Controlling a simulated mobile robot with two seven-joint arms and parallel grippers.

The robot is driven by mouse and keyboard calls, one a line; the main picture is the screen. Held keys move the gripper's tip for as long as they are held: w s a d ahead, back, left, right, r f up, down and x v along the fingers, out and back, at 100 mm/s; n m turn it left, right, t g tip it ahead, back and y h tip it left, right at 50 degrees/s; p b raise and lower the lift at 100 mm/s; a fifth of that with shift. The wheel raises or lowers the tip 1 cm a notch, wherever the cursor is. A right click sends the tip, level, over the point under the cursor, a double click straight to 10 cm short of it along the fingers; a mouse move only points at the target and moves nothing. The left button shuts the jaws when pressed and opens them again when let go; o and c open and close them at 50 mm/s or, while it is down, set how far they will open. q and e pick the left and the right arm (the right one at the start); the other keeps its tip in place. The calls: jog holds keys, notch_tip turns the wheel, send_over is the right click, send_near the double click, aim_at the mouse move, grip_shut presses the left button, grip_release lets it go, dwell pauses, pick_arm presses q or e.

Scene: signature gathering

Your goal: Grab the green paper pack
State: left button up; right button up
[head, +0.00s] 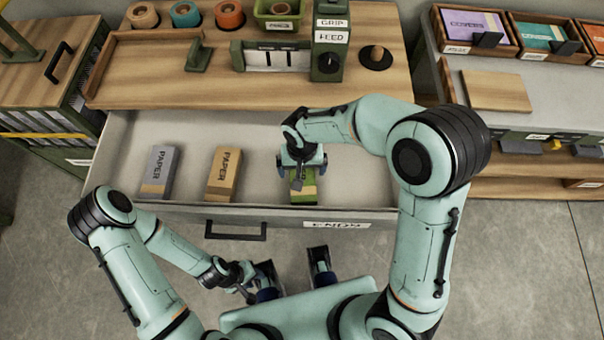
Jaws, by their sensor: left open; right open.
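The green paper pack (305,191) lies in the open drawer, on the right of a row of packs; its upper part is hidden by my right gripper. My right gripper (302,172) is open directly over the pack, its two fingers to the left and right of it. I cannot tell whether they touch it. My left gripper (258,290) is open and empty, low in front of the drawer, away from the packs.
A grey paper pack (158,171) and a tan paper pack (223,173) lie in the drawer (345,212) to the left. The drawer's front has a dark handle (236,236). The workbench top (150,70) stands behind, with tape rolls. A shelf with colored packs is at the right.

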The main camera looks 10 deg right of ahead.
aim_at(302, 173)
jog(key=shift+f, duration=1.5)
jog(key=c, duration=1.2)
jog(key=shift+r, duration=0.1)
